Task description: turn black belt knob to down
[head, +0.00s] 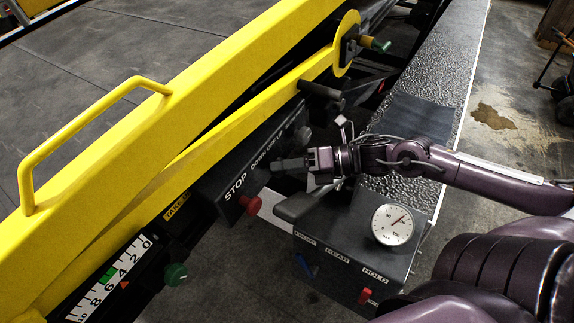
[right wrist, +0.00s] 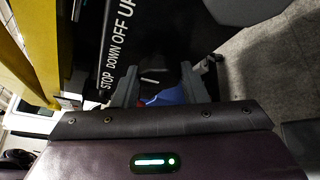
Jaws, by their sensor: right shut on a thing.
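The black control box (head: 232,180) under the yellow rail carries the words STOP and DOWN OFF UP. Its lettered face also shows in the right wrist view (right wrist: 115,45). My right gripper (head: 280,164) reaches in from the right, its fingers at the box face below the DOWN OFF UP lettering. The fingers are shut on the black belt knob (right wrist: 153,76), which is dark and mostly hidden between them. I cannot make out which way the knob points. A red stop button (head: 250,204) sticks out below the STOP label. My left gripper is not in view.
A grey box with a round gauge (head: 392,224), a blue lever (head: 306,266) and a red lever (head: 365,296) stands below my right arm. A green knob (head: 175,274) sits by a numbered scale (head: 110,278). A yellow handle (head: 95,120) rises at left.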

